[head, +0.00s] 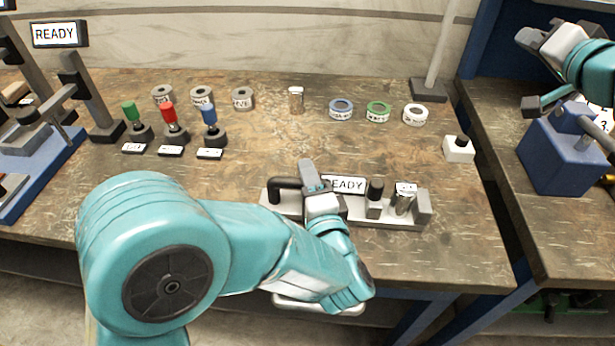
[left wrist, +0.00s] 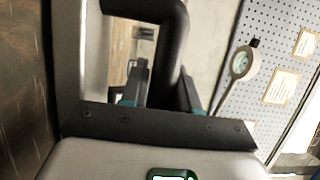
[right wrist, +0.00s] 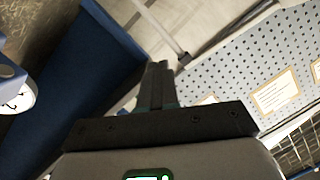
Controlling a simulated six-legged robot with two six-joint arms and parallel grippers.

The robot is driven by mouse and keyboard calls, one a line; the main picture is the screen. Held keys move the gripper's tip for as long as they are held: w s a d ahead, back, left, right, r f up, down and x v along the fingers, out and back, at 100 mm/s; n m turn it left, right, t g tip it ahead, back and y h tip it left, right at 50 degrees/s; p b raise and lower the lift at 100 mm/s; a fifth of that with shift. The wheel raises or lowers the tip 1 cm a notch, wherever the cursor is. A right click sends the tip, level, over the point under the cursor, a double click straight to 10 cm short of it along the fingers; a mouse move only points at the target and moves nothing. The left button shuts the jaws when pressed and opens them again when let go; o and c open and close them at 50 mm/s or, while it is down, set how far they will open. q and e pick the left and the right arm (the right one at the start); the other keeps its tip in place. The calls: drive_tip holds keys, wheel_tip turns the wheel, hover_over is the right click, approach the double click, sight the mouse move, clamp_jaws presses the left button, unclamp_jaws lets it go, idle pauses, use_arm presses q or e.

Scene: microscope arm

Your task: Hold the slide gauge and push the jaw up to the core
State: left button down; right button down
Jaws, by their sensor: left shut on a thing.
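The slide gauge (head: 360,218) is a long grey bar on the wooden bench, with a black bent handle (head: 284,184) at its left end and a READY plate. My left gripper (head: 313,178) is shut on the handle, which passes between its fingers in the left wrist view (left wrist: 168,55). The sliding jaw (head: 375,205) carries a black knob. The shiny metal core (head: 402,203) stands right of the jaw, beside the grey end block, with a narrow gap on the jaw side. My right gripper (head: 535,38) is raised at upper right, its fingers together and empty in the right wrist view (right wrist: 157,85).
Behind the gauge stand a metal cylinder (head: 296,100), coloured rings (head: 377,112) and grey weights (head: 202,97). Red, green and blue handled tools (head: 170,125) are at left. A white block (head: 458,148) sits near the right edge. A blue box (head: 560,155) is on the side bench.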

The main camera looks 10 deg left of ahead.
use_arm(q)
drive_tip(key=shift+r, duration=0.25)
use_arm(e)
drive_tip(key=a+f+n+g+y, duration=0.2)
drive_tip(key=a+n+g+y, duration=0.15)
drive_tip(key=a, duration=0.65)
drive_tip(key=n+g+h, duration=0.5)
drive_tip(key=n+g, duration=0.2)
drive_tip(key=g, duration=0.3)
hover_over(355, 208)
drive_tip(key=s+d+f+x, duration=0.1)
drive_tip(key=s+x, duration=0.1)
drive_tip(key=x, duration=1.1)
drive_tip(key=s+x, duration=0.1)
drive_tip(key=x, duration=0.2)
drive_tip(key=s+d+x, duration=0.1)
drive_tip(key=x, duration=0.2)
drive_tip(key=shift+a+f, duration=0.1)
drive_tip(key=shift+f, duration=0.35)
drive_tip(key=shift+w, duration=0.1)
